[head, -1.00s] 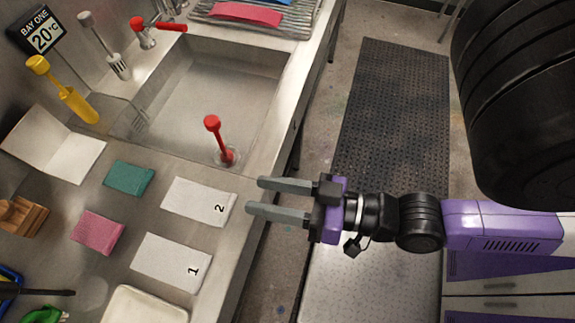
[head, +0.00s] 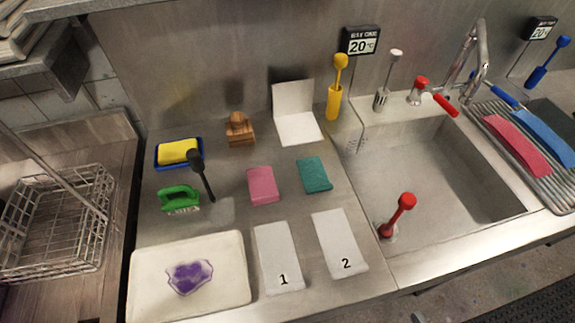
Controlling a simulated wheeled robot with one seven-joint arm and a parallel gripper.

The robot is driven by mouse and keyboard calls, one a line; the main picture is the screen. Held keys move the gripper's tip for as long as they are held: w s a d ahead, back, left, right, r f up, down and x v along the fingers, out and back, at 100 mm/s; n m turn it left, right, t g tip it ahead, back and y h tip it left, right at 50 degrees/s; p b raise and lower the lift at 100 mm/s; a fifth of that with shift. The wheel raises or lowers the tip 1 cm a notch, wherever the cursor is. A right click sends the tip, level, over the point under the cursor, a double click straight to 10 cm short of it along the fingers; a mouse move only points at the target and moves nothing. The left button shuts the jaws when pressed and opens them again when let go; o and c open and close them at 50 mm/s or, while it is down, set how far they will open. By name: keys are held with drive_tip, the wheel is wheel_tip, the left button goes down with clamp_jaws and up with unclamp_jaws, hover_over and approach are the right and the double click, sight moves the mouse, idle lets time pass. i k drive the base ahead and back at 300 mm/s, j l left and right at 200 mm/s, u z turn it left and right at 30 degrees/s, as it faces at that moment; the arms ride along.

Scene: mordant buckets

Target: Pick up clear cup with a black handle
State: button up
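The clear cup with a black handle (head: 204,178) is on the steel counter (head: 225,160), left of the pink sponge. Its black handle, with a rounded top, shows plainly and leans up to the left. The clear cup part is very faint against the steel near the lower end of the handle, so its outline is hard to make out. My gripper is out of view in the current head view.
A yellow sponge in a blue tray (head: 158,163) and a green brush (head: 180,198) are close left of the handle. A pink sponge (head: 262,185) is to the right. A white tray (head: 140,282) with a purple patch lies in front. The sink (head: 440,170) is right.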

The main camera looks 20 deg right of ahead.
sight(219, 210)
drive_tip(key=j+z, duration=0.15)
drive_tip(key=j, duration=0.25)
drive_tip(key=k+j+z, duration=0.15)
drive_tip(key=j, duration=0.25)
drive_tip(key=k+j+z, duration=0.15)
drive_tip(key=j, duration=0.25)
drive_tip(key=k+j+z, duration=0.15)
drive_tip(key=j, duration=0.25)
drive_tip(key=i, duration=0.05)
